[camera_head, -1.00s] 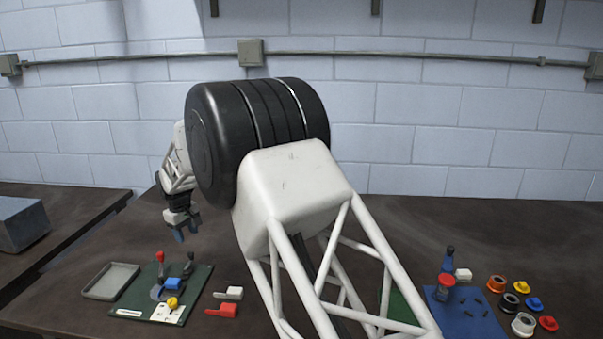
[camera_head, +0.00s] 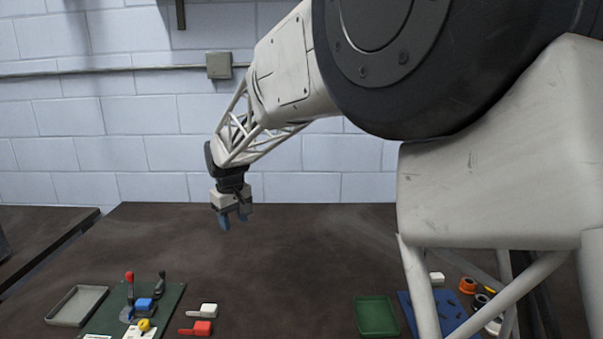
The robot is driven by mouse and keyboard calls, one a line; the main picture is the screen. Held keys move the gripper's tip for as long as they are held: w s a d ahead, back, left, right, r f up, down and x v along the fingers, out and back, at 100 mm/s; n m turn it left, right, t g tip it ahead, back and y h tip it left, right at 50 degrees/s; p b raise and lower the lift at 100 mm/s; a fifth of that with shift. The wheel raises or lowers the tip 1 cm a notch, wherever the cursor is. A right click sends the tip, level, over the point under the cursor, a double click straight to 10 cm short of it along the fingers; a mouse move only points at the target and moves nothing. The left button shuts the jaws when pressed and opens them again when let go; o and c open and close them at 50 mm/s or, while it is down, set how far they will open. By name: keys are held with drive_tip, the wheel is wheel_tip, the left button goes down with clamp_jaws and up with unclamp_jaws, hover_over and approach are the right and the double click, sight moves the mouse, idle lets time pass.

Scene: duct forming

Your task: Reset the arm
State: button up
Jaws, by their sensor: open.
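My gripper (camera_head: 234,219) hangs from my arm above the far left part of the dark table (camera_head: 290,260), with its two blue fingers pointing down. The fingers are apart and nothing is between them. It is clear of the table's objects, which lie nearer the front. My large arm joint and white frame fill the right side of the view and hide much of the table there.
At front left are a grey tray (camera_head: 75,306), a green board (camera_head: 170,297) with red and black levers, and white (camera_head: 208,310) and red (camera_head: 198,328) parts. A green tray (camera_head: 377,316) and blue mat (camera_head: 447,310) lie front right. The table's middle is clear.

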drive_tip(key=s+d+r+m, duration=0.2)
drive_tip(key=s+d+r, duration=0.1)
drive_tip(key=s+d, duration=0.75)
drive_tip(key=s+d+r+m, duration=0.25)
drive_tip(key=s+d, duration=0.45)
drive_tip(key=d, duration=0.6)
drive_tip(key=s+d+f+m, duration=0.1)
drive_tip(key=s+d, duration=0.3)
drive_tip(key=s, duration=0.4)
drive_tip(key=s+d+f+m+t, duration=0.1)
drive_tip(key=s+d, duration=0.3)
drive_tip(key=s, duration=0.4)
drive_tip(key=s+d+f+m, duration=0.2)
drive_tip(key=s+d, duration=0.3)
drive_tip(key=s, duration=0.3)
drive_tip(key=shift+f+t, duration=0.3)
drive_tip(key=shift+f, duration=0.4)
